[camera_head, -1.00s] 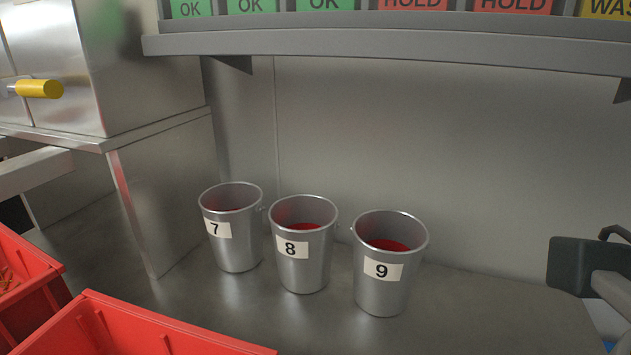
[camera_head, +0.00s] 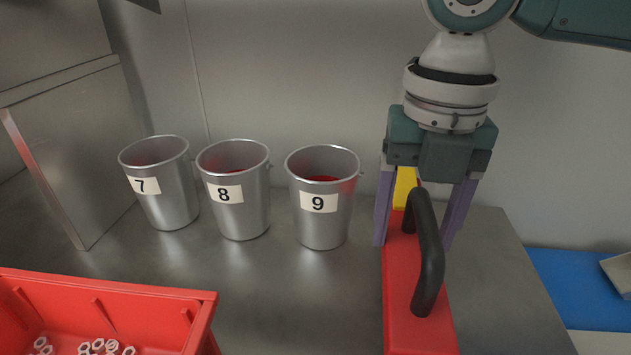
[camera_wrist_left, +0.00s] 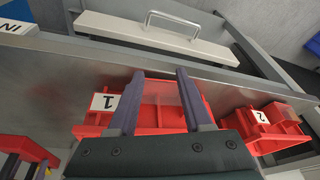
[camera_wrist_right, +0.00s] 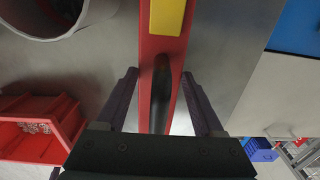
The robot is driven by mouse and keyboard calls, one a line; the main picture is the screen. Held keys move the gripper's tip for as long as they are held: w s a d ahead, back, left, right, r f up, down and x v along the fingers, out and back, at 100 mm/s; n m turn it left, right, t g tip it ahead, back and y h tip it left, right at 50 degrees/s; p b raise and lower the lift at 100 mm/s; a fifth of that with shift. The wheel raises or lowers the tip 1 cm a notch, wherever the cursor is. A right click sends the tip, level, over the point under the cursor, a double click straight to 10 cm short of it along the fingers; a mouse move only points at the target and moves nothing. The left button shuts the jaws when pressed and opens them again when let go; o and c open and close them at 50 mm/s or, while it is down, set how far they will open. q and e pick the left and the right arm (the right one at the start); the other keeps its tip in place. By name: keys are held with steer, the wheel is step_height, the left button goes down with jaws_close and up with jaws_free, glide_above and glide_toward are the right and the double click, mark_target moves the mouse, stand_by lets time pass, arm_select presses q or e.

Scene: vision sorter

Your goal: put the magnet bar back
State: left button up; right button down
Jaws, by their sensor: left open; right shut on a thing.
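The magnet bar (camera_head: 400,310) is a red bar with a black handle and a yellow patch. It is upright-handled and lies lengthwise in the head view, right of bucket 9. My right gripper (camera_head: 414,243) points down with one finger on each side of the bar and is shut on it. In the right wrist view the bar (camera_wrist_right: 149,70) runs between the fingers. Whether its underside touches the bench is hidden. My left gripper (camera_wrist_left: 160,74) is open and empty in the left wrist view, above a red bin (camera_wrist_left: 165,112) labelled 1.
Metal buckets 7 (camera_head: 170,205), 8 (camera_head: 240,215) and 9 (camera_head: 320,228) stand left of the bar. A red bin (camera_head: 150,310) with nuts is at front left. A blue surface (camera_head: 575,285) lies at right. Another red bin (camera_wrist_left: 275,125), labelled 2, shows in the left wrist view.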

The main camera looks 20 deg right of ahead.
mark_target(410, 239)
step_height(410, 239, down, 4)
steer(key=shift+f+b, duration=0.25)
steer(key=shift+b, duration=0.2)
steer(key=shift+w+d+f, duration=0.1)
steer(key=shift+w+f, duration=0.1)
steer(key=shift+f, duration=0.1)
jaws_free()
steer(key=shift+f, duration=0.15)
step_height(410, 239, up, 8)
steer(key=shift+f+p, duration=0.1)
steer(key=shift+p, duration=0.65)
